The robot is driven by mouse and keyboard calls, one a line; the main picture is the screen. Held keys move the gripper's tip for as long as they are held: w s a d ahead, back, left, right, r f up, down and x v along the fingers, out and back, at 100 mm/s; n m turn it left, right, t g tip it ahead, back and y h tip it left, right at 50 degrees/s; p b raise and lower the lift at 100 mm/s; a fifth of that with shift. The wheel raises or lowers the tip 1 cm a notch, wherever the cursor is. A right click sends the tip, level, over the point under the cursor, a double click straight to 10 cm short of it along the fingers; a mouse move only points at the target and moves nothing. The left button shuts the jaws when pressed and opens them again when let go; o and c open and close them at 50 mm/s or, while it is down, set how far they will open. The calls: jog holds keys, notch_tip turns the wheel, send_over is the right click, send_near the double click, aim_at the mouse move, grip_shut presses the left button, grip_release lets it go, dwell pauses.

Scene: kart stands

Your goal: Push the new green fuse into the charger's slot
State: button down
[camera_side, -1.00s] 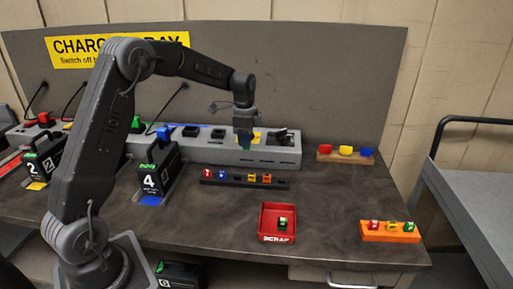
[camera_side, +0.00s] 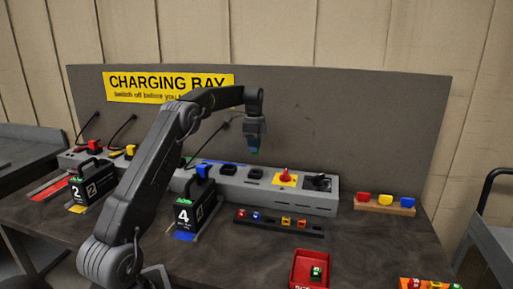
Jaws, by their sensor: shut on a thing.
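My gripper (camera_side: 254,149) is shut on a small green fuse, of which only a little green (camera_side: 254,152) shows at the fingertips. It points down and appears above the long grey charger (camera_side: 262,192), with a visible gap below it in the picture. On the charger's top are dark sockets (camera_side: 255,174), a red switch on a yellow plate (camera_side: 286,176) and a black part (camera_side: 318,181) at the right end. I cannot tell which opening is the fuse slot. Another green fuse (camera_side: 316,271) lies in the red scrap tray (camera_side: 297,270).
A dark rack (camera_side: 270,229) with several coloured fuses stands in front of the charger. A wooden block (camera_side: 385,209) with red, yellow and blue pieces is at right. An orange holder (camera_side: 428,284) is cut off below. Battery 4 (camera_side: 190,212) stands left of the rack.

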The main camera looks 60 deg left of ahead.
jog(key=shift+f, duration=0.15)
jog(key=shift+f, duration=2.75)
jog(key=shift+f, duration=1.25)
jog(key=c, duration=1.1)
grip_release()
jog(key=shift+o, duration=0.2)
notch_tip(320, 180, up, 12)
jog(key=shift+r, duration=0.9)
